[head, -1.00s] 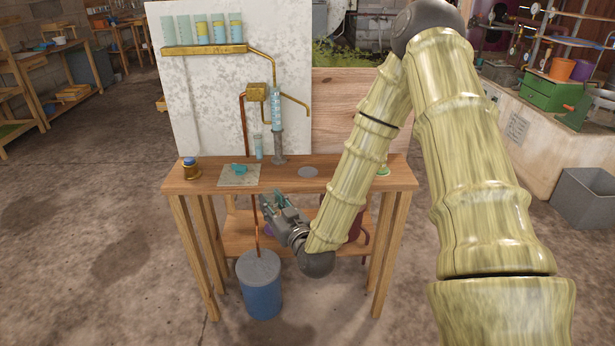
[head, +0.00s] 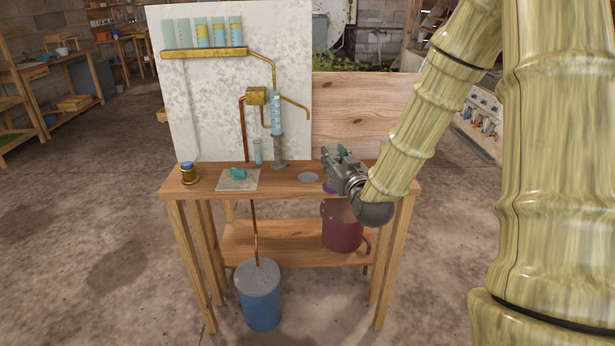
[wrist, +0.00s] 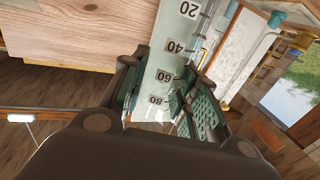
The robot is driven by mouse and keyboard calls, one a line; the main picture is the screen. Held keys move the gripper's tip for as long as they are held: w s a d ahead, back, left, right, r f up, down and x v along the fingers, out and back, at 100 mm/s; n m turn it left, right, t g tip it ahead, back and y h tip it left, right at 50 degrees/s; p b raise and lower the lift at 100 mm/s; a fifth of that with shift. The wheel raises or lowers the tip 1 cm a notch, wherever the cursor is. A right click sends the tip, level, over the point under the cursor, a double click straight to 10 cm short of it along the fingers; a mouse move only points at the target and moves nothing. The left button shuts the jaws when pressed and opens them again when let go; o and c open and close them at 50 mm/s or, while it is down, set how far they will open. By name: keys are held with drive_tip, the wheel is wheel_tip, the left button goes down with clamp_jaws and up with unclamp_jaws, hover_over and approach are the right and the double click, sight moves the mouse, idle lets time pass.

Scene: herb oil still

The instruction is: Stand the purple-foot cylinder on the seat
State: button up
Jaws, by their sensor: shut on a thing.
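My gripper (head: 334,160) is over the right half of the wooden bench, just right of a flat grey disc (head: 308,177) on the bench top; this disc may be the seat. In the wrist view my gripper (wrist: 165,100) is shut around a clear graduated cylinder (wrist: 178,45) with marks 20 to 80. A bit of purple foot (head: 328,187) shows below the gripper in the head view, close to the bench top. Whether it touches the top I cannot tell. The rest of the held cylinder is hidden behind the gripper there.
A white panel (head: 225,110) rises behind. A maroon pot (head: 342,228) is on the shelf below.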

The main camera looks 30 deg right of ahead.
drive_tip(key=shift+w+d+f, duration=0.35)
drive_tip(key=shift+w+f, duration=0.45)
drive_tip(key=shift+w, duration=1.85)
drive_tip(key=shift+w+d+f, duration=0.3)
drive_tip(key=shift+w+f, duration=0.55)
drive_tip(key=shift+w, duration=1.75)
drive_tip(key=shift+w+d+f, duration=0.35)
drive_tip(key=shift+w+f, duration=0.45)
drive_tip(key=shift+w, duration=1.85)
drive_tip(key=o, duration=1)
drive_tip(key=shift+f, duration=0.15)
drive_tip(key=shift+c, duration=0.2)
drive_tip(key=shift+o, duration=0.5)
